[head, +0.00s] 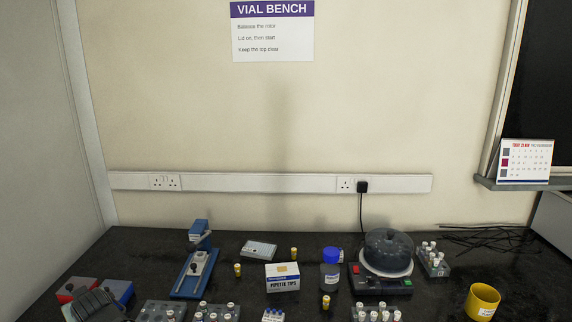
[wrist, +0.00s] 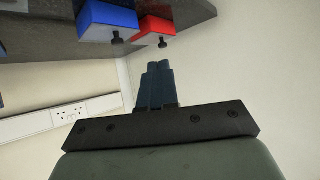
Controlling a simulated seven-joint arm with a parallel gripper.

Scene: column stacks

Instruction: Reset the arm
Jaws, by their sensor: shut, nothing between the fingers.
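My gripper (wrist: 157,66) shows in the wrist view, its dark fingers together with nothing between them. Past the fingertips are the pale wall and the edge of the dark bench (wrist: 185,22). A blue box (wrist: 108,14) and a red box (wrist: 155,24), each with a black knob, appear above the fingers in that picture, apart from them. In the head view the red box (head: 72,289) and blue box (head: 118,290) are at the lower left.
A round dark-lidded machine (head: 388,250) stands at the right of the bench. A pipette tips box (head: 283,278), blue-capped bottle (head: 330,272), blue stand (head: 193,270), yellow cup (head: 482,301) and several vial racks crowd the bench.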

